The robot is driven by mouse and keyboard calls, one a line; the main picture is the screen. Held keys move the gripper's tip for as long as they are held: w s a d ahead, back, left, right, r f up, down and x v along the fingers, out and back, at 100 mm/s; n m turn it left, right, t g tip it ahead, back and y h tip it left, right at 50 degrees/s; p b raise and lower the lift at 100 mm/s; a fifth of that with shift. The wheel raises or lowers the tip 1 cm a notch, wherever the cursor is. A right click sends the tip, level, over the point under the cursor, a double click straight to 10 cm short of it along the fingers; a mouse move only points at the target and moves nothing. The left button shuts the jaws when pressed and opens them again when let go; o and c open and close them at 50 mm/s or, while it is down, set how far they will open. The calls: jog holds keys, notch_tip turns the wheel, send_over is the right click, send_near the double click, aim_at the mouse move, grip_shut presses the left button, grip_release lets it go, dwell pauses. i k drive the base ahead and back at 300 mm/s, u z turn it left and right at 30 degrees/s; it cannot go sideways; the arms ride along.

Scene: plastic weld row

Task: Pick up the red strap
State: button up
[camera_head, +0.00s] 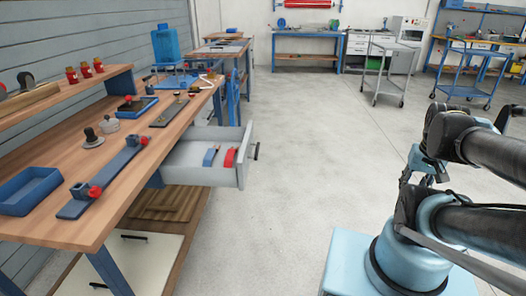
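The red strap (230,157) is a short red strip lying in the open drawer (191,175) under the wooden workbench, near the drawer's front. A similar blue strip (210,156) lies just to its left, apart from it. My gripper (427,178) is at the right, partly hidden by my own dark arm links. It is well away from the drawer and touches neither strip. I cannot tell whether its fingers are open or shut.
The workbench (110,165) holds a blue tray (29,190), a long blue bar with red knobs and several small tools. Open grey floor (300,150) lies between the drawer and my arm. Blue carts and a far bench (305,36) stand at the back.

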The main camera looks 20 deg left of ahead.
aim_at(229, 156)
jog(key=z, duration=0.3)
jog(key=k, duration=1.4)
jog(key=u, duration=1.4)
jog(key=i, duration=1)
